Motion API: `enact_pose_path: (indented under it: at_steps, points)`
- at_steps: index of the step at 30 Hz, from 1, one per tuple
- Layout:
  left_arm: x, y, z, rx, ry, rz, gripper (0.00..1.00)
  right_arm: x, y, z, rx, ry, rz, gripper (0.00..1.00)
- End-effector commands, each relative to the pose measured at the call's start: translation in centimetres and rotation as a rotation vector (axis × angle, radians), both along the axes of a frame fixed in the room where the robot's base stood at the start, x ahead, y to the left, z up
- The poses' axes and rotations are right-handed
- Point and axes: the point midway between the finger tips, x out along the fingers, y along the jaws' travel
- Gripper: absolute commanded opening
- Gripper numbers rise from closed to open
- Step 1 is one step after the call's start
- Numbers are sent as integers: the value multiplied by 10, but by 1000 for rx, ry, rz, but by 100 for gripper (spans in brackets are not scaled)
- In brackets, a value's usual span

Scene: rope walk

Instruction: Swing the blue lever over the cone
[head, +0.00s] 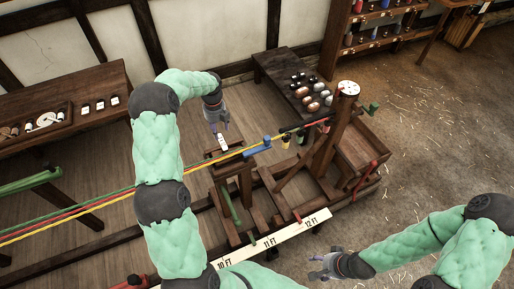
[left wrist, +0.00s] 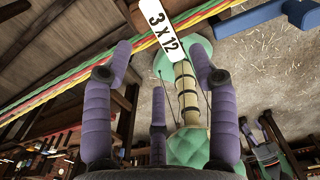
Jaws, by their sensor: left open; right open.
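The blue lever (head: 258,147) lies near the strands beside the top of a wooden stand. In the left wrist view the blue lever (left wrist: 262,15) shows at the upper right, outside my fingers. No cone can be made out clearly; the stand's top is partly covered by a white tag and my left gripper. My left gripper (head: 220,134) is open above the stand, left of the lever and apart from it. In the left wrist view its purple fingers stand apart with nothing held between them. My right gripper (head: 326,265) is open and empty at the lower right.
Green, red and yellow strands (head: 90,207) run from the left to a wooden post (head: 335,130). A white tag (left wrist: 166,30) reads "3 X 12". A green lever (head: 230,206) and a red lever (head: 363,180) stand nearby. A footage board (head: 275,240) lies in front.

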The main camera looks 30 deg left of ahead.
Motion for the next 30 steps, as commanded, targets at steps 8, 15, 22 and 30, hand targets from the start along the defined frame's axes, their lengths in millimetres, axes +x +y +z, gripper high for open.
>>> enact_pose_path:
  at_steps: [8,15,22,30]
  points:
    - [17,-19,3,-2,0,173,53,0,0,4,0,0,0,60]
    - [52,-63,9,-3,-1,593,53,0,0,12,0,0,0,60]
    - [80,-109,15,-2,-1,1009,53,0,0,20,0,0,0,60]
    - [104,-157,21,0,-3,1425,53,0,0,26,0,0,0,60]
